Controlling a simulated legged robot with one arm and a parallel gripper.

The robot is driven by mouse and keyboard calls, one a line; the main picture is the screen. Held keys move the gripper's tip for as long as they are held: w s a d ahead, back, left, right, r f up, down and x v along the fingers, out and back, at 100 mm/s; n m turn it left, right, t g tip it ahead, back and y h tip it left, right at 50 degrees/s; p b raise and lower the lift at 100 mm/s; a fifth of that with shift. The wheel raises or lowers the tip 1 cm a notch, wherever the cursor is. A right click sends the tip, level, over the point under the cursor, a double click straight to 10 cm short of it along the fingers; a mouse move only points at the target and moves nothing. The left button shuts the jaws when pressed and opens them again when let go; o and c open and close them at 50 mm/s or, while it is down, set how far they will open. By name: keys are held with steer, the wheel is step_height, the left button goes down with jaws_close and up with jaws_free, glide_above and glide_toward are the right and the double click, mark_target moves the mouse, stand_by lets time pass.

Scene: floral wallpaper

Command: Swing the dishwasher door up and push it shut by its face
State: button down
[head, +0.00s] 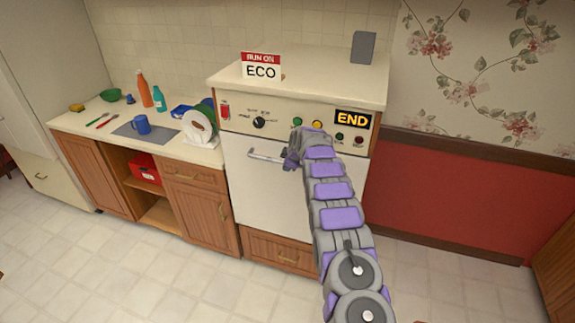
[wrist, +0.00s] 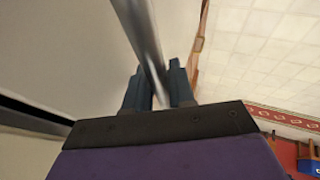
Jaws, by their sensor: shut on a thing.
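The dishwasher door (head: 265,200) is a white panel standing upright, or nearly so, below the control panel (head: 290,118). Its metal bar handle (head: 262,156) runs across near the top. My gripper (head: 291,160) is at the handle's right end. In the wrist view the handle bar (wrist: 142,40) passes between the two fingers of my gripper (wrist: 160,88), which are shut on it. The door face (wrist: 65,55) fills the upper left there. A dark gap shows at its edge; I cannot tell whether the door is fully closed. My arm hides the door's right side.
The tiled floor (head: 150,270) in front is clear.

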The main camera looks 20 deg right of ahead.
steer(key=shift+w+r, duration=0.25)
steer(key=shift+r, duration=0.2)
steer(key=c, duration=1.4)
jaws_free()
steer(key=shift+d, duration=0.1)
steer(key=o, duration=0.3)
steer(key=shift+w+d, duration=0.1)
steer(key=shift+w, duration=0.05)
steer(key=shift+o, duration=0.2)
steer(key=shift+s+r, duration=0.25)
steer(key=shift+r, duration=0.25)
steer(key=v, duration=1.5)
steer(key=shift+s+r+p, duration=0.2)
steer(key=shift+s+p, duration=0.2)
steer(key=shift+s, duration=0.05)
